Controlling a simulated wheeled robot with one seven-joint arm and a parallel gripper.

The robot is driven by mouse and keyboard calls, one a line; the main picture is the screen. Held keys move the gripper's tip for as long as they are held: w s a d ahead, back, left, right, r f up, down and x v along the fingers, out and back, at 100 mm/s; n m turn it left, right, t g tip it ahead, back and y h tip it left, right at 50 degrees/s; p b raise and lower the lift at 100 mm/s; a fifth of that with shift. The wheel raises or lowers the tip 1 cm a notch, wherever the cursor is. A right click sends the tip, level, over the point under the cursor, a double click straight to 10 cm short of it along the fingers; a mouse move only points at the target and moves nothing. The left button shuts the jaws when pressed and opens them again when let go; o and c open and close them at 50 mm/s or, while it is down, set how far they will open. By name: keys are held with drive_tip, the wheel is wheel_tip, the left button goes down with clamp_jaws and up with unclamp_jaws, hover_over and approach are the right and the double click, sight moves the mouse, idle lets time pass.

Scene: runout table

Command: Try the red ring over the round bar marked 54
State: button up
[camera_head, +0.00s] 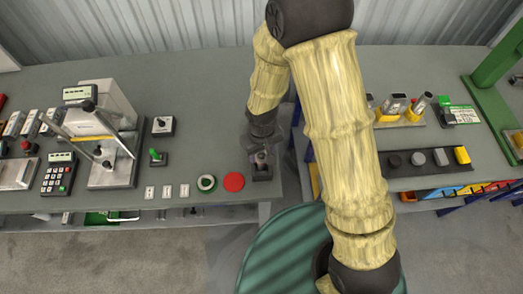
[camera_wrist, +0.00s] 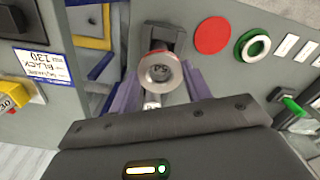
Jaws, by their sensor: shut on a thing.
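My gripper (camera_wrist: 160,85) points at the bench, its purple fingers on either side of the red ring (camera_wrist: 147,73). The ring has a pale metal face with some red at its edge. The end of the round bar (camera_wrist: 158,69), marked 54, shows inside the ring's opening. I cannot tell whether the ring is around the bar or just above its end. A dark holder (camera_wrist: 163,36) sits behind them; in the head view the holder (camera_head: 262,174) is at the bench's right end, with my gripper (camera_head: 262,157) over it and the ring hard to make out.
Small white labels (camera_head: 166,191) and a green-handled switch (camera_head: 156,157) are further left. A gap separates this bench from the right bench (camera_head: 425,140), which carries racks of bars.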

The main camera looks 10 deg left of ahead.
drive_tip(key=shift+f+b, duration=0.5)
drive_tip(key=shift+f, duration=0.1)
idle(0.4)
drive_tip(key=o, duration=1.1)
drive_tip(key=shift+r, duration=0.1)
wheel_tip(320, 180, up, 17)
drive_tip(key=shift+r+b, duration=0.15)
drive_tip(key=shift+b, duration=1.05)
